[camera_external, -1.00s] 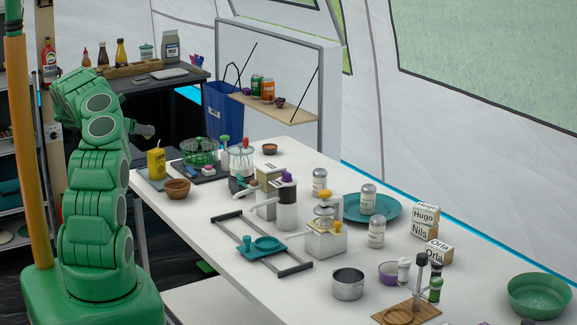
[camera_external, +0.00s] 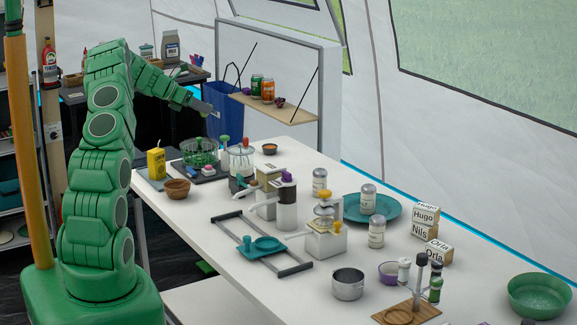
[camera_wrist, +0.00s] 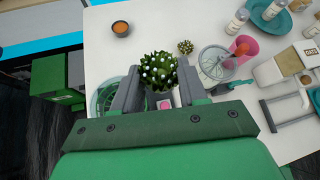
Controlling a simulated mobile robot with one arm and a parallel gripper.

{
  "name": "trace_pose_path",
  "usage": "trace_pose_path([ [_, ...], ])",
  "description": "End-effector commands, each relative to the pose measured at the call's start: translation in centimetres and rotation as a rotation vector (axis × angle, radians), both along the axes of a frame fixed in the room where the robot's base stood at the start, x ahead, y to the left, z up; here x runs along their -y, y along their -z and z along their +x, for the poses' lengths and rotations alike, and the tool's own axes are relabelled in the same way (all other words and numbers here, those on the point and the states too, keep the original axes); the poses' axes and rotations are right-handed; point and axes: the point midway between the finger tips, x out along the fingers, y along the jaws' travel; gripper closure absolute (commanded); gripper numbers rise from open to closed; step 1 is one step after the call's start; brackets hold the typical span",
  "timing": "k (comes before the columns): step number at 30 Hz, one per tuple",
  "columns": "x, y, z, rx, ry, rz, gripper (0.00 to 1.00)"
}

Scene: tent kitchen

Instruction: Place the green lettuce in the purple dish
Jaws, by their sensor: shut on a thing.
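My gripper (camera_wrist: 150,92) is shut on a round, spiky green thing with pale tips, which I take to be the green lettuce (camera_wrist: 158,70). The lettuce sits between the two grey fingers. In the external view my gripper (camera_external: 205,108) is raised above the far left end of the white table, and the lettuce cannot be made out there. A small bowl with a purple outside and pale inside, likely the purple dish (camera_external: 389,273), stands near the table's front right, far from my gripper. It is not seen in the wrist view.
Below my gripper are a green wire basket (camera_external: 200,152), a glass jar (camera_external: 241,160) and a small brown bowl (camera_external: 269,149). Grinders, a metal pot (camera_external: 348,284), shakers and a teal plate (camera_external: 385,209) crowd the table. A wall shelf (camera_external: 272,108) with cans is close to my gripper.

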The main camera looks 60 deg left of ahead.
Motion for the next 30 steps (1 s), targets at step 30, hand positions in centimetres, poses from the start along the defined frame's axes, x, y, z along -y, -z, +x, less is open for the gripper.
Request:
trace_pose_path([
  [30,33.7,-1.6,17.7,-0.348,0.701,0.279,0.87],
])
